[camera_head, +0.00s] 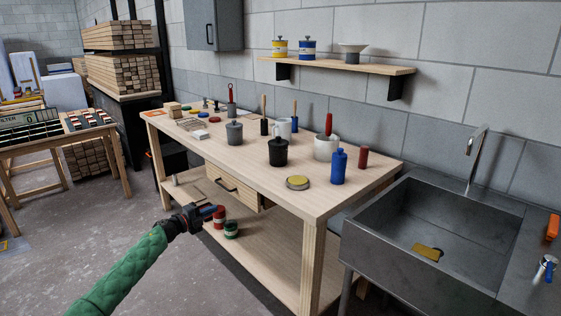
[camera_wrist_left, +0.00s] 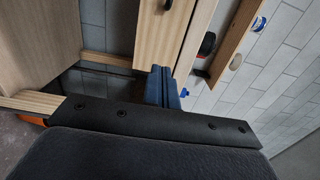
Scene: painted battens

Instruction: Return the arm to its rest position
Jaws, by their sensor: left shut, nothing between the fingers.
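My left arm comes in from the lower left in a green sleeve. My left gripper (camera_head: 213,211) is in front of the wooden workbench (camera_head: 315,207), below the level of its top and near its drawer (camera_head: 232,189). Its blue fingers are shut with nothing held. In the left wrist view the closed fingers (camera_wrist_left: 163,87) lie side by side, with pale wood of the bench around them. My right gripper is not in view.
The bench top carries several cans, jars and brushes, including a blue bottle (camera_head: 339,167) and a black pot (camera_head: 278,152). Red and green cans (camera_head: 231,230) stand on the lower shelf. A steel sink (camera_head: 430,230) is at right. The concrete floor (camera_head: 110,205) at left is clear.

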